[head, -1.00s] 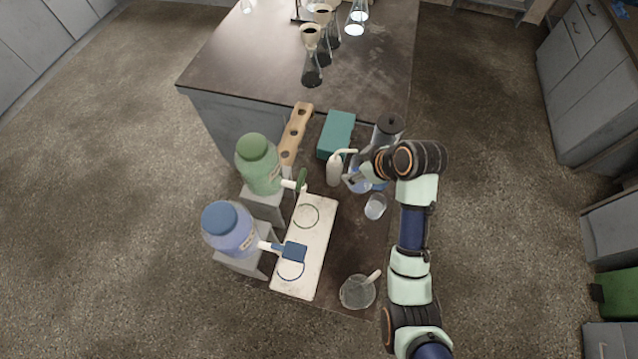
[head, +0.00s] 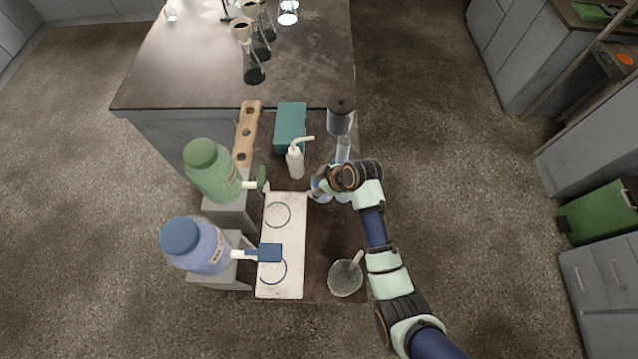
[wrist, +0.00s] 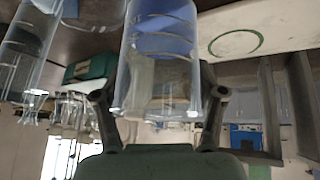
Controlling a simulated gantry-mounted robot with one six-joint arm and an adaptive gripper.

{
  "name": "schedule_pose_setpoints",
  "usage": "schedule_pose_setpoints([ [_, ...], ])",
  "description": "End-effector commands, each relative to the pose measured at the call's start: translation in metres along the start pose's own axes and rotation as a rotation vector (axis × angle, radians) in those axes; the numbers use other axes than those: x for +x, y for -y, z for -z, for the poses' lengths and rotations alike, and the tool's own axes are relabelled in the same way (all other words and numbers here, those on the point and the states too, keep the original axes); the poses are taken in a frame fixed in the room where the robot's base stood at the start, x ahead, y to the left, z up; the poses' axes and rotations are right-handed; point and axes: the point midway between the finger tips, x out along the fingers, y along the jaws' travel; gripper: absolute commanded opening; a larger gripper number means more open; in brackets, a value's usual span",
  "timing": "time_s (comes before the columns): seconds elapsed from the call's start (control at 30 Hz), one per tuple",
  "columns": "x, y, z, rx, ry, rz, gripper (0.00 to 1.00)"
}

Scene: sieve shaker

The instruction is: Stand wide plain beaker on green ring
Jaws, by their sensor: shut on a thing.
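My gripper (head: 324,187) is shut on a wide, clear glass beaker (head: 319,192), just right of the white board (head: 290,245). In the wrist view the beaker (wrist: 160,70) stands between the two fingers (wrist: 160,105), with faint lines around its wall. The green ring (head: 278,214) is a thin outline on the far half of the board, left of the beaker, and nothing stands on it. In the wrist view the ring (wrist: 236,43) shows to the right of the beaker, apart from it.
A green jug (head: 211,170) with a spout and a blue jug (head: 197,246) stand left of the board. A white wash bottle (head: 295,162) is behind the gripper. More glassware (head: 343,150) stands behind right. A mortar (head: 345,279) is at the front.

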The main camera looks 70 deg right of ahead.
Motion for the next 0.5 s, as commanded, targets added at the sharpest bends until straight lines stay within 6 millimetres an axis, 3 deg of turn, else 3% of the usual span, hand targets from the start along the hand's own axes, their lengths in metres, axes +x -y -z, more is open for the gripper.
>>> schedule_pose_setpoints([
  [0.23,0.033,0.004,-0.021,0.002,0.002,0.003,0.28],
  [0.5,0.035,0.004,-0.022,0.0,0.001,0.001,0.28],
])
